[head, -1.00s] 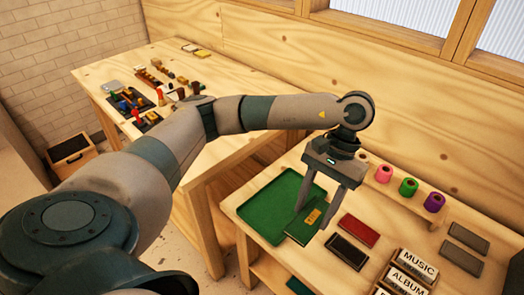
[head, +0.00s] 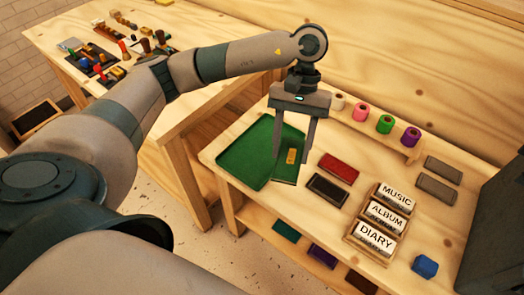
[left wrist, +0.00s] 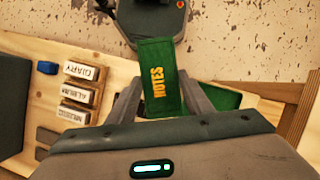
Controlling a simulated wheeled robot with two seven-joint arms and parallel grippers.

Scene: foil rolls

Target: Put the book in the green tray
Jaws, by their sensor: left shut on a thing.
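My left gripper (head: 292,150) is shut on a dark green book (head: 286,171) with a yellow label. In the left wrist view the book (left wrist: 160,92) reads NOTES and sits between the two fingers. The green tray (head: 240,158) lies on the wooden table. In the head view the book overlaps the tray's right-hand part; its height above the tray is hard to tell. In the left wrist view a piece of the tray (left wrist: 224,98) shows behind the right finger. My right gripper is not in view.
A red book (head: 338,169) and a black book (head: 327,189) lie right of the tray. Labelled boxes (head: 376,237), a blue block (head: 425,266) and grey books (head: 437,188) are further right. Coloured rolls (head: 384,124) stand on a rack behind. A lower shelf (head: 262,232) holds more books.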

